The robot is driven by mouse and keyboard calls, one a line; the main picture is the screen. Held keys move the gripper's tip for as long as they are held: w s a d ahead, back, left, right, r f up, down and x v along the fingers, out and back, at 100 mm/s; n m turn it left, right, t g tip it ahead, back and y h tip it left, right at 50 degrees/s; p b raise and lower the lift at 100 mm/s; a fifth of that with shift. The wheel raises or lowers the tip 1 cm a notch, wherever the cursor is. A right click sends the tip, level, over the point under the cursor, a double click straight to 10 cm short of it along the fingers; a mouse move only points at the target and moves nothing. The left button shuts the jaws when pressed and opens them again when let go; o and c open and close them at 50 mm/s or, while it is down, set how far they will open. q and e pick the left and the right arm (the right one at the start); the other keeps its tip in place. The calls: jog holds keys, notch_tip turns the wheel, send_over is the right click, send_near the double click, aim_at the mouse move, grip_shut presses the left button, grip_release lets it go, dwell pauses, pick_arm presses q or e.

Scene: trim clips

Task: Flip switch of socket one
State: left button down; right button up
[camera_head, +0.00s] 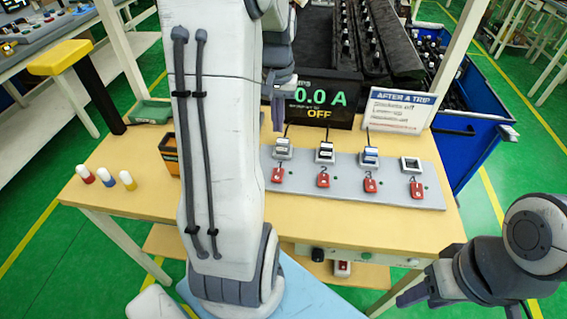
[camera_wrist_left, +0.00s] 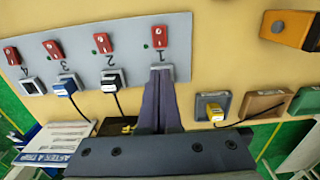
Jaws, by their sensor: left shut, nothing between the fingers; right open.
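The grey socket strip (camera_head: 345,190) lies on the table with a row of numbered sockets and red rocker switches. The switch of socket one (camera_head: 277,175) is at the strip's left end, and also shows in the left wrist view (camera_wrist_left: 158,36) beside the number 1. My left gripper (camera_head: 278,117) is shut and empty. In the wrist view its fingertips (camera_wrist_left: 160,70) are over the socket one area, just short of the red switch, and hide that socket. I cannot tell whether they touch anything. My right gripper (camera_head: 412,290) is open, off the table's front right.
A display (camera_head: 318,100) reads 0.0 A and OFF. An "AFTER A TRIP" sign (camera_head: 395,110) stands to its right. Three coloured cylinders (camera_head: 105,176) stand at the table's left. An orange-black box (camera_head: 169,152) is near my left arm. Plugs with cords sit in the sockets, except socket four (camera_head: 411,164).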

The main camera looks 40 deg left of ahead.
aim_at(279, 169)
pick_arm(q)
notch_tip(279, 169, down, 14)
jog(key=shift+f+p, duration=0.1)
jog(key=shift+p, duration=0.45)
jog(key=shift+w+f, duration=0.1)
dwell(0.5)
jog(key=shift+g+p, duration=0.3)
jog(key=shift+p, duration=0.05)
jog(key=shift+s+d+r, duration=0.35)
jog(key=shift+s+d, duration=0.05)
jog(key=shift+s, duration=0.25)
